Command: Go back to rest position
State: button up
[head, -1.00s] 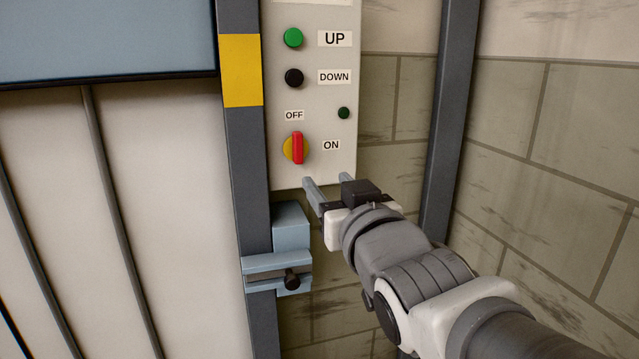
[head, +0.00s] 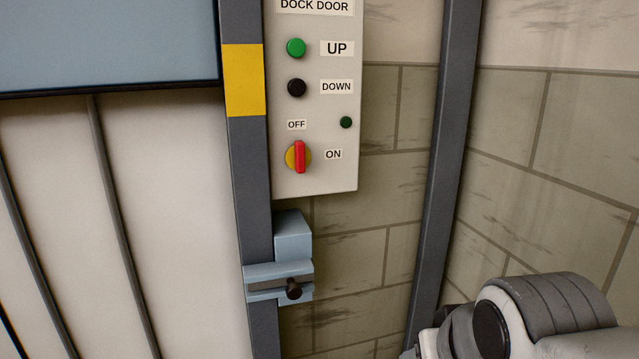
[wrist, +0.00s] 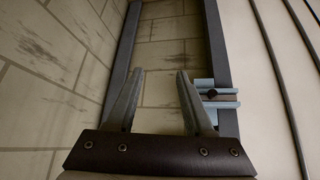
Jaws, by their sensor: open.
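My gripper (wrist: 154,98) shows in the wrist view with its two fingers apart and nothing between them. It points toward the block wall and a grey post. In the head view only part of my arm shows at the lower right, and the gripper is out of the picture. The dock door control box (head: 316,110) is on the wall, with a green UP button (head: 296,48), a black DOWN button (head: 297,88) and a red rotary switch (head: 299,157) standing vertical. The gripper is apart from the box.
A blue-grey latch (head: 279,281) with a dark knob is on the post (head: 243,170) below the box; it also shows in the wrist view (wrist: 222,98). The pale door (head: 170,190) is at left. A second post (head: 443,150) stands before the block wall at right.

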jog(key=s+r+g+p, duration=0.1)
jog(key=s+r+p, duration=0.2)
jog(key=r+p, duration=1.8)
jog(key=shift+d+r+p, duration=0.15)
jog(key=shift+d+p, duration=0.1)
jog(key=shift+p, duration=0.55)
